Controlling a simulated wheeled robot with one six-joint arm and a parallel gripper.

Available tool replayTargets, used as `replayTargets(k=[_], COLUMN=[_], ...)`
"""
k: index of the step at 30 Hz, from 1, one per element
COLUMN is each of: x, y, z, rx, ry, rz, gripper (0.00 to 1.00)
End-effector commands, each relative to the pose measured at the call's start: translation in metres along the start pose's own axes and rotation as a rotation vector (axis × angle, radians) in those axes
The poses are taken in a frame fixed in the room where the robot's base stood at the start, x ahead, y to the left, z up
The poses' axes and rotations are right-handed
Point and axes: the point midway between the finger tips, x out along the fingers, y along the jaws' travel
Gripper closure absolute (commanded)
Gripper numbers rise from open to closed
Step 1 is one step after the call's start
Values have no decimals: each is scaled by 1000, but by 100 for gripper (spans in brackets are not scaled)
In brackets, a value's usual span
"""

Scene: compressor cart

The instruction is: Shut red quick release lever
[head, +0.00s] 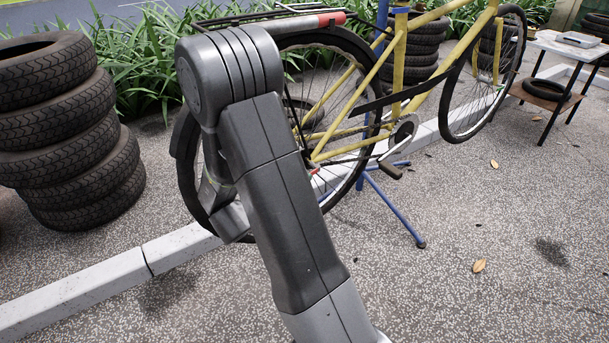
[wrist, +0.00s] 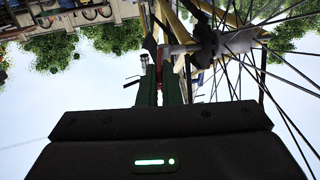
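The yellow bicycle (head: 398,50) hangs with its rear wheel (head: 345,60) behind my arm in the head view. A small red piece (head: 315,171), likely the quick release lever, shows at the arm's right edge near the rear hub. In the wrist view, the hub and spokes (wrist: 208,42) are close above my gripper (wrist: 159,80). A narrow red strip, likely the lever (wrist: 159,78), shows between the two dark green fingers. I cannot tell whether the fingers touch or squeeze it. My gripper's fingers are hidden behind my arm in the head view.
A blue repair stand (head: 395,205) has a leg reaching out to the right. A tyre stack (head: 65,125) stands at left. A pale kerb (head: 190,240) runs behind. A small table (head: 565,45) is at far right.

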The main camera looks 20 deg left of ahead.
Motion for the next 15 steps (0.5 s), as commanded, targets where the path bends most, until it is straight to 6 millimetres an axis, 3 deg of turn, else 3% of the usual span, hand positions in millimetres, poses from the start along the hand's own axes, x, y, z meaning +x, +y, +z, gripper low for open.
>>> replayTargets(k=[15], x=[1], y=[-6], z=[-2], rx=[3], ry=[4], rz=[77], gripper=[100])
